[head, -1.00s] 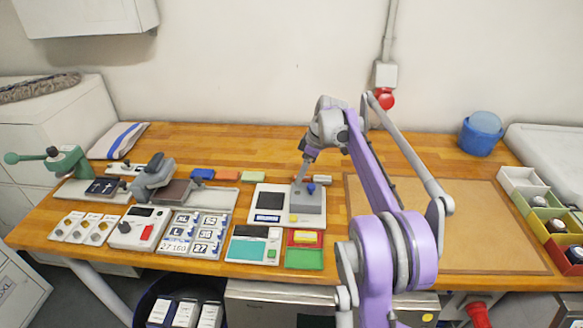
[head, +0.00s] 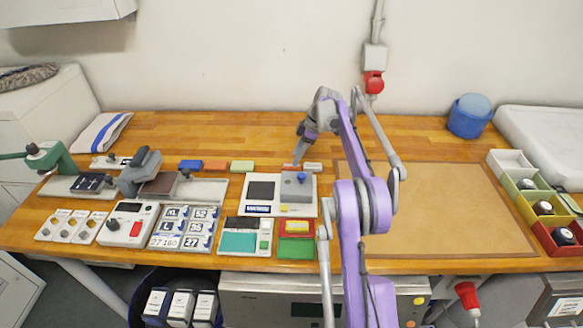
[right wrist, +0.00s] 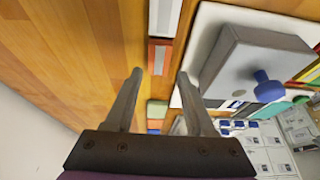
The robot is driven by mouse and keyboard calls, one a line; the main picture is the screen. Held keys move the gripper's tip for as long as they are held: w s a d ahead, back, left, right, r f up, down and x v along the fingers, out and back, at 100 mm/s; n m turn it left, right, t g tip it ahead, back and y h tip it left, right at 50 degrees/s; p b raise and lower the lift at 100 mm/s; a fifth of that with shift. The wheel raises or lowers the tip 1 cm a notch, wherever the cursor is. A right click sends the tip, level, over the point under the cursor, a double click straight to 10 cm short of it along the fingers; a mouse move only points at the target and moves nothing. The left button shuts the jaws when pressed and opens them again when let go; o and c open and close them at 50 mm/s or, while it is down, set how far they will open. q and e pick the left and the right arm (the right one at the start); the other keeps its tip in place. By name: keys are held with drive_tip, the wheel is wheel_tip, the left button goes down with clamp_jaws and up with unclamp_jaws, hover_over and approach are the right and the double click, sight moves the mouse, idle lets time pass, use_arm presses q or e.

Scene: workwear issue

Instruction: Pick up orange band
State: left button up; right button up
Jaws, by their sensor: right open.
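The orange band (head: 216,165) lies flat on the wooden bench, between a blue band (head: 190,165) and a pale green band (head: 242,166). My right gripper (head: 297,158) is open and empty, to the right of the orange band, by a red band (head: 291,167) and a white band (head: 313,167). In the right wrist view the red band (right wrist: 158,56) lies just ahead of the open fingers (right wrist: 160,74). My left gripper is not in view.
A grey block with a blue knob (head: 297,188) stands on a white panel close to my right gripper. Several panels and devices line the front of the bench. A brown mat (head: 440,210) and coloured bins (head: 556,236) are at the right. The wood behind the bands is clear.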

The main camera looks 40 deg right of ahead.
sight(292, 167)
drive_tip(key=shift+d+x, duration=0.2)
drive_tip(key=shift+x, duration=1.8)
clamp_jaws()
